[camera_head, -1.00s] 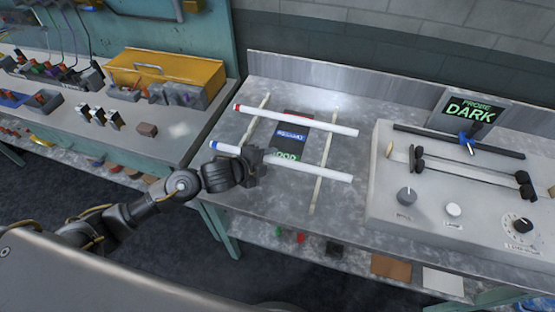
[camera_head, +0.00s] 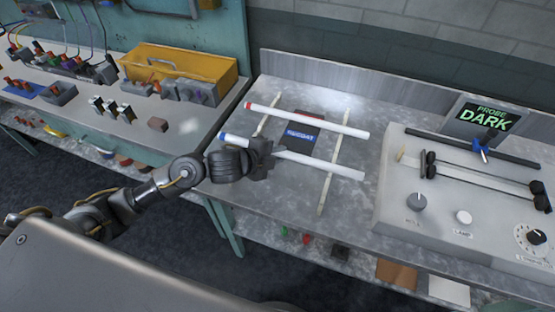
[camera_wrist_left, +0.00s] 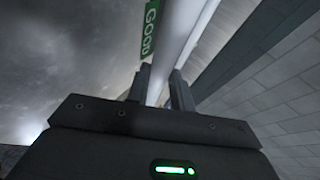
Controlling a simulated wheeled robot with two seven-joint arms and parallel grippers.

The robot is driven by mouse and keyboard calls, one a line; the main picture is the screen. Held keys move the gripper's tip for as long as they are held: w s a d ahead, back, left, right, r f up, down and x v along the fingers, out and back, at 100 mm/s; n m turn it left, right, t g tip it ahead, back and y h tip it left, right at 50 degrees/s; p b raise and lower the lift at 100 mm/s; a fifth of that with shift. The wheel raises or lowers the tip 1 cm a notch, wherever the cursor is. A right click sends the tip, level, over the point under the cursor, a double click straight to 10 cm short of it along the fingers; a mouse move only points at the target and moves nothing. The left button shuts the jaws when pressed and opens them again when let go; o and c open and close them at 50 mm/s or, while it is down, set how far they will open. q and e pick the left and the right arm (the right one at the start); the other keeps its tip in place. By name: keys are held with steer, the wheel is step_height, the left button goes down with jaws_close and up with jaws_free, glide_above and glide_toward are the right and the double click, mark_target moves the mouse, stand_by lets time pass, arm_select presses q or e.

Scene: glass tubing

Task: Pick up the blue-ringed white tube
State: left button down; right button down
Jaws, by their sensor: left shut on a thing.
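The blue-ringed white tube (camera_head: 320,166) lies at a slant across the near part of the right bench, its blue end at the upper left. My left gripper (camera_head: 268,152) is shut on it left of its middle. In the left wrist view the white tube (camera_wrist_left: 182,40) runs up between the two fingers (camera_wrist_left: 162,92). Whether it is clear of the rails is hard to tell. My right gripper is not in view.
A red-ringed white tube (camera_head: 310,120) lies behind it across two pale rails (camera_head: 327,190). A dark card (camera_head: 301,134) lies between the rails. A grey console (camera_head: 395,215) with a "PROBE DARK" display (camera_head: 485,118) stands to the right. A yellow toolbox (camera_head: 190,68) is on the left bench.

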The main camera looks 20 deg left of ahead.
arm_select(q)
steer(key=d+p+v, duration=0.1)
steer(key=p+v, duration=0.1)
steer(key=v, duration=0.6)
steer(key=d+r+p+v, duration=0.1)
steer(key=d+p+v, duration=0.1)
steer(key=v, duration=0.7)
steer(key=shift+s+r+p, duration=0.25)
steer(key=shift+s+p, duration=0.15)
steer(key=shift+p, duration=0.3)
